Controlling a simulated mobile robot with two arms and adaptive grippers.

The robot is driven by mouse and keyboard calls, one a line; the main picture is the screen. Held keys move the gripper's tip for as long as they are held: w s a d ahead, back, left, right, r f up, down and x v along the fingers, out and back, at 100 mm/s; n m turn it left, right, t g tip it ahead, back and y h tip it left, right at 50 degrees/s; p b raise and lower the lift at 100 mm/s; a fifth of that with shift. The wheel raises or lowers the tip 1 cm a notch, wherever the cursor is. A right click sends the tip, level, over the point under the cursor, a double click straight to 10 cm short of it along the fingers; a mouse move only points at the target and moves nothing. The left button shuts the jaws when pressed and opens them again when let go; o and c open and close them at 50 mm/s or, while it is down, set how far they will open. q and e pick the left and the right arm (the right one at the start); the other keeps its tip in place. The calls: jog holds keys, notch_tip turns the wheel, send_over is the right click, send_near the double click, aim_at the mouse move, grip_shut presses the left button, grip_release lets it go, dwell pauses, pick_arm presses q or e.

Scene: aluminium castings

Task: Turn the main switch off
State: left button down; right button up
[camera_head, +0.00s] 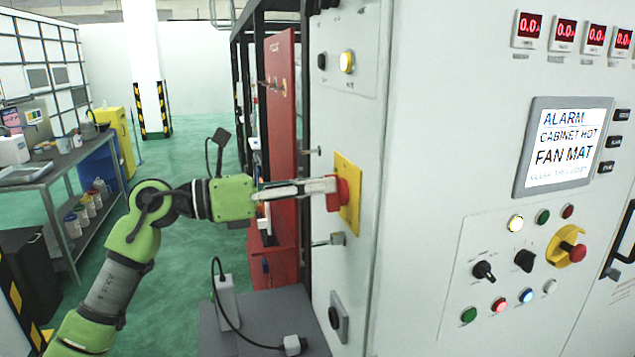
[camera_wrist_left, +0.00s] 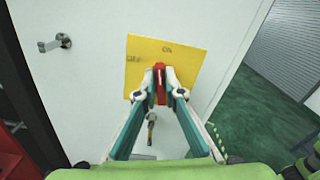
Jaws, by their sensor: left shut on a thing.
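The main switch shows as a red handle (camera_head: 342,193) on a yellow plate (camera_head: 350,213) on the narrow side of the grey cabinet. In the left wrist view the yellow plate (camera_wrist_left: 190,62) carries the labels ON and OFF, and the red handle (camera_wrist_left: 159,76) stands between the fingertips. My left gripper (camera_head: 328,187) reaches in from the left and is shut on the red handle. In the left wrist view the fingers of my left gripper (camera_wrist_left: 160,90) touch the handle from both sides. My right gripper is not in view.
The cabinet front has a screen (camera_head: 563,146) reading ALARM CABINET HOT FAN MAT, and a red emergency button (camera_head: 577,253). A door handle (camera_head: 328,240) sticks out below the yellow plate. A grey surface (camera_head: 265,312) lies below my arm. A workbench (camera_head: 60,170) stands at the left.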

pick_arm(q)
jog(key=shift+w+a+f+n+p, duration=0.15)
jog(key=shift+n+p, duration=0.7)
jog(key=shift+n, duration=0.6)
jog(key=shift+w+n+p, duration=0.2)
jog(key=shift+n+p, duration=0.6)
jog(key=shift+n, duration=0.6)
jog(key=shift+w+a+f+n+p, duration=0.15)
jog(key=shift+n+p, duration=0.7)
jog(key=shift+n, duration=0.6)
jog(key=shift+d, duration=0.1)
jog(key=c, duration=2.1)
grip_release()
jog(key=shift+c, duration=0.2)
jog(key=v, duration=1.2)
